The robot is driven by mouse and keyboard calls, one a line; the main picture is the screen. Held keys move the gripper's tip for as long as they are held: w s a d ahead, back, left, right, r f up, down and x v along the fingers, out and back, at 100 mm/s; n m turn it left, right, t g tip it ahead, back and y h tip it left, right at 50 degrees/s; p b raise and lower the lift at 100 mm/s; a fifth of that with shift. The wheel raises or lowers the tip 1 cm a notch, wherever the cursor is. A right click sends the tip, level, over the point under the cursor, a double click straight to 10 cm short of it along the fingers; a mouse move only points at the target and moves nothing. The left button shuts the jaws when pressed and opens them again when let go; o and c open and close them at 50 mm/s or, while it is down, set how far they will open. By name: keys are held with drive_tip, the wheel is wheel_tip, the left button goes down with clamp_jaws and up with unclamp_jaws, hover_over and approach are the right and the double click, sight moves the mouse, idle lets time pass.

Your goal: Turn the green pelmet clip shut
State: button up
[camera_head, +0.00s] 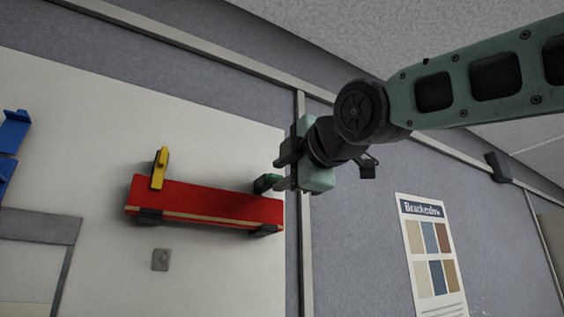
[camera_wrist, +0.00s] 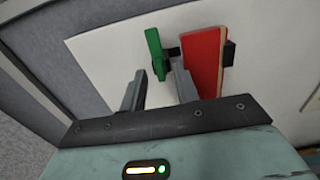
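The green pelmet clip (camera_head: 268,182) is at the right end of a red pelmet (camera_head: 205,202) on the wall, partly hidden by my gripper. In the wrist view the green clip (camera_wrist: 155,52) is a narrow upright lever beside the red pelmet's end (camera_wrist: 203,62), standing clear of its face. My gripper (camera_wrist: 157,70) is open, with its fingertips to either side of the clip's lower end. I cannot tell whether either finger touches it. In the head view my gripper (camera_head: 278,172) is at the pelmet's right end.
A yellow clip (camera_head: 160,168) stands up at the pelmet's left part. Dark brackets (camera_head: 149,216) hold the pelmet from below. Blue clips (camera_head: 13,132) are at the far left. A grey square plate (camera_head: 160,260) is below. A poster (camera_head: 432,255) hangs at right.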

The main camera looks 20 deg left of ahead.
drive_tip(key=shift+w+a, duration=0.2)
drive_tip(key=shift+a, duration=0.1)
clamp_jaws()
drive_tip(key=m, duration=0.1)
drive_tip(key=m+b, duration=0.1)
drive_tip(key=m, duration=0.2)
drive_tip(key=shift+f+m+b, duration=0.25)
drive_tip(key=shift+m+b, duration=0.05)
drive_tip(key=shift+b, duration=0.05)
drive_tip(key=m+b, duration=0.1)
drive_tip(key=m, duration=0.3)
drive_tip(key=shift+a+f+m, duration=0.1)
drive_tip(key=shift+m, duration=0.2)
drive_tip(key=m+b, duration=0.1)
drive_tip(key=m, duration=0.3)
drive_tip(key=shift+s+m, duration=0.1)
drive_tip(key=shift+m, duration=0.2)
drive_tip(key=shift+a+m+b, duration=0.1)
drive_tip(key=shift+m+b, duration=0.25)
drive_tip(key=shift+m, duration=1.75)
